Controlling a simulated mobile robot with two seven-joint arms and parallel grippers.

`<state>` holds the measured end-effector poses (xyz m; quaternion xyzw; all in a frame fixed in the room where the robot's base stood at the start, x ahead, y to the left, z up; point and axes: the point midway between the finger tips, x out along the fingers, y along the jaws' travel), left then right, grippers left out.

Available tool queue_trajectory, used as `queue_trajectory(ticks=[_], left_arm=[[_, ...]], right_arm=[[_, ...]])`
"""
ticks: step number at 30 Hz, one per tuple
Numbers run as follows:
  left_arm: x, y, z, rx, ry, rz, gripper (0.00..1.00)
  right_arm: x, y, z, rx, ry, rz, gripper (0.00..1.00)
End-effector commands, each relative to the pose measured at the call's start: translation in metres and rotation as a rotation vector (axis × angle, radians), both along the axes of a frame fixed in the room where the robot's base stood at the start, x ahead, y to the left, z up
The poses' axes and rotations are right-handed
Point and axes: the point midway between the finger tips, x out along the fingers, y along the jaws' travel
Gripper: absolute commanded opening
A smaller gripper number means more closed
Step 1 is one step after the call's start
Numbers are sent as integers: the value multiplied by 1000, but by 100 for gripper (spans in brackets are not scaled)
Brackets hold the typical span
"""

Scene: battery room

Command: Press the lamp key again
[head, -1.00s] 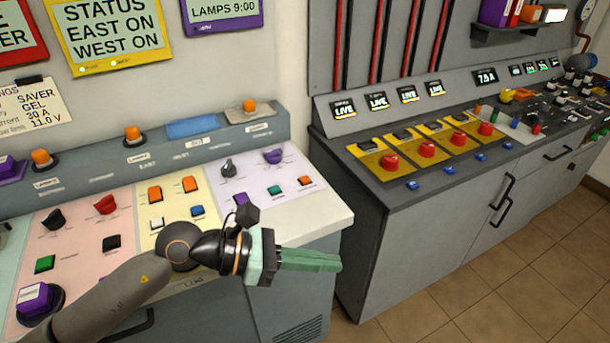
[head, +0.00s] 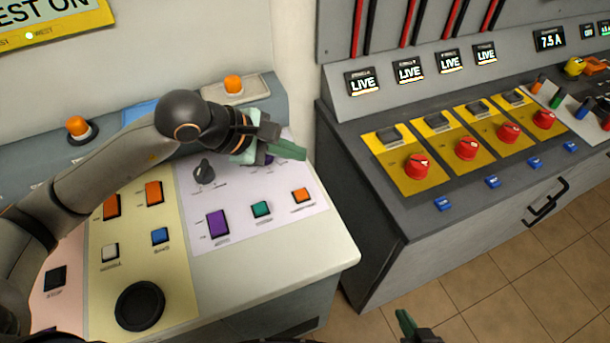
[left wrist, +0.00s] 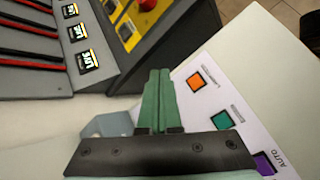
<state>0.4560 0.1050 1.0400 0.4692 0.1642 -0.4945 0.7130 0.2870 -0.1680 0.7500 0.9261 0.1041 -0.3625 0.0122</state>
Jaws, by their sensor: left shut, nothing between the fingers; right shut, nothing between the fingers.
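The lavender panel (head: 240,189) carries a purple key (head: 217,223), a green key (head: 262,209) and an orange key (head: 302,196). Their small labels are mostly unreadable, so I cannot tell which is the lamp key. My left gripper (head: 302,152) is shut and empty above the panel's back right part, partly hiding a purple knob (head: 268,160). In the left wrist view its shut fingers (left wrist: 158,75) point past the orange key (left wrist: 196,81); the green key (left wrist: 221,120) and purple key (left wrist: 265,162) lie right. My right gripper (head: 405,322) shows only partly at the bottom edge, shut.
Beside the lavender panel is a cream panel (head: 185,290) with orange, white and blue keys and a black round button (head: 140,305). Orange lamps (head: 233,84) stand on the back ledge. A second grey console (head: 360,215) with red knobs stands right, across a narrow gap.

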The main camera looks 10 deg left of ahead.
Motion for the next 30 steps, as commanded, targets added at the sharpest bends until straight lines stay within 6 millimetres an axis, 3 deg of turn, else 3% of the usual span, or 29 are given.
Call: queue_trajectory(ticks=[14,20,30], left_arm=[[0,0,-7,-2,2,0,0],[0,0,-27,-1,1,0,0],[0,0,-77,-2,0,0,0]], right_arm=[[-3,0,-6,0,6,0,0],[-2,0,-18,0,6,0,0],[-1,1,-52,1,3,0,0]])
